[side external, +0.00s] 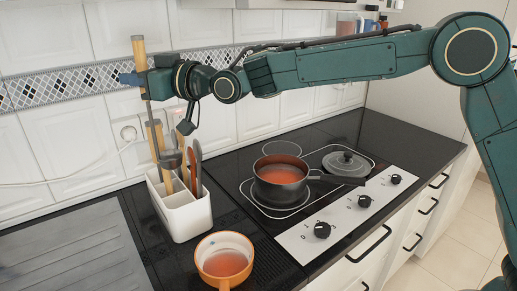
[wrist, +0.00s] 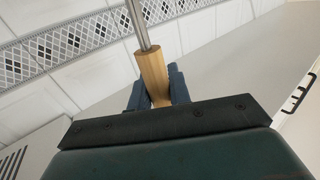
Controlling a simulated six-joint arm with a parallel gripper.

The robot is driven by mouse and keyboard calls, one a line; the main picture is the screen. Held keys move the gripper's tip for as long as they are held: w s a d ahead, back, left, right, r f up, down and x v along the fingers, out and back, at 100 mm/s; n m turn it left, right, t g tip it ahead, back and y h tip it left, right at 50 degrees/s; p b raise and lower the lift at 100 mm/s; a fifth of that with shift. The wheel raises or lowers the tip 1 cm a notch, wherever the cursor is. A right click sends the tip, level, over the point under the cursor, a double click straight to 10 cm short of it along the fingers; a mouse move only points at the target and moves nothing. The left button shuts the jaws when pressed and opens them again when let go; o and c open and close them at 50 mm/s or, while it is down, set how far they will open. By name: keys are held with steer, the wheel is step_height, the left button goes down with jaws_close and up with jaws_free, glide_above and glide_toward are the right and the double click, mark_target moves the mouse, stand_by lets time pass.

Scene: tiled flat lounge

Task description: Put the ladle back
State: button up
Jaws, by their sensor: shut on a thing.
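The ladle has a wooden handle (side external: 138,48), a thin metal stem and a dark bowl (side external: 170,159). It hangs nearly upright, bowl down. My gripper (side external: 136,78) is shut on the handle's lower part. In the wrist view, the blue fingers of my gripper (wrist: 154,92) press on both sides of the wooden handle (wrist: 153,68). The white utensil holder (side external: 186,222) stands on the counter below. The bowl shows just above its rim, among the other utensils' handles; I cannot tell whether it is over an opening or in front.
Several utensils (side external: 198,165) stand in the holder. An orange bowl (side external: 223,240) with reddish contents is in front of it. A pot (side external: 281,190) of red soup sits on the cooktop, with a grey lid (side external: 347,165) to its right. The tiled wall (side external: 75,140) is close behind.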

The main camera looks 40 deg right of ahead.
mark_target(164, 167)
step_height(164, 167, down, 15)
steer(key=shift+f, duration=0.2)
stand_by(0.6)
steer(key=shift+a, duration=0.1)
steer(key=shift+f, duration=2.1)
steer(key=o, duration=0.8)
steer(key=shift+f, duration=0.15)
steer(key=shift+o, duration=0.2)
